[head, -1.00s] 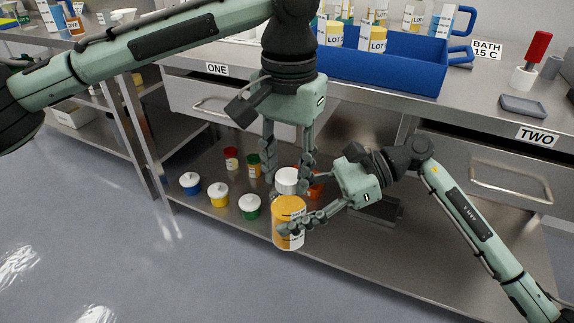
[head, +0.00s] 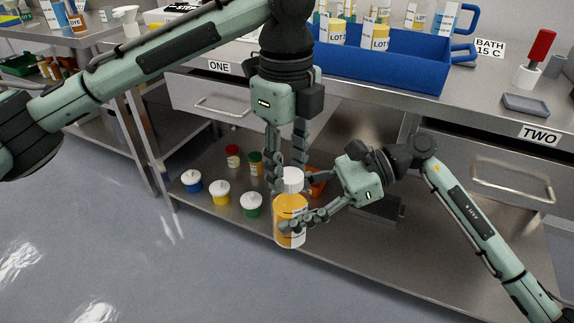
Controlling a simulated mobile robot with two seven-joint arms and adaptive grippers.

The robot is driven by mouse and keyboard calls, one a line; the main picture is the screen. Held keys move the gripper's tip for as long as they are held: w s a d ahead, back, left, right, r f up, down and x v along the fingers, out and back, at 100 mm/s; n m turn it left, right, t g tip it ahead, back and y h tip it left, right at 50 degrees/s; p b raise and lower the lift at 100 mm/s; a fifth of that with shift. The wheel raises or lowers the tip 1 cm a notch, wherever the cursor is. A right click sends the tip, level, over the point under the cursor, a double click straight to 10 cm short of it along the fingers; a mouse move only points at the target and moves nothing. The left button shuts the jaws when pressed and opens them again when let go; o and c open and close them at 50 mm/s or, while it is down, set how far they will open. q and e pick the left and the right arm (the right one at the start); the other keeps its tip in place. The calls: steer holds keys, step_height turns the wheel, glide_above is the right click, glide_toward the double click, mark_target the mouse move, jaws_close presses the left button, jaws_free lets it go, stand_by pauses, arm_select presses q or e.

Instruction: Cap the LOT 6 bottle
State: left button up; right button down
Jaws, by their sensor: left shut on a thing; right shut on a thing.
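An orange bottle with a white label (head: 289,222) is held upright above the lower shelf in my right gripper (head: 291,226), which is shut around its body. The label's text is too small to read, so I cannot confirm LOT 6. A white cap (head: 292,180) is at the bottle's mouth. It looks in line with the neck, but I cannot tell whether it is threaded on. My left gripper (head: 285,183) points down from above and is shut on the cap. Its fingers hide part of the cap's side.
Blue (head: 191,181), yellow (head: 219,193) and green (head: 251,204) jars with white lids stand on the lower shelf. Two small bottles (head: 232,156) and an orange thing (head: 317,183) are behind. A blue tray (head: 400,75) with LOT bottles stands on the bench above.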

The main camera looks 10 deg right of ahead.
arm_select(q)
steer(key=m, duration=0.7)
steer(key=shift+w+d+m, duration=0.1)
steer(key=shift+d+m, duration=0.1)
steer(key=shift+m, duration=0.2)
steer(key=m, duration=0.4)
steer(key=shift+d+m, duration=0.1)
steer(key=shift+m, duration=0.2)
steer(key=m, duration=0.3)
steer(key=o, duration=0.7)
steer(key=shift+o, duration=0.2)
steer(key=shift+r, duration=2.25)
steer(key=shift+c, duration=0.3)
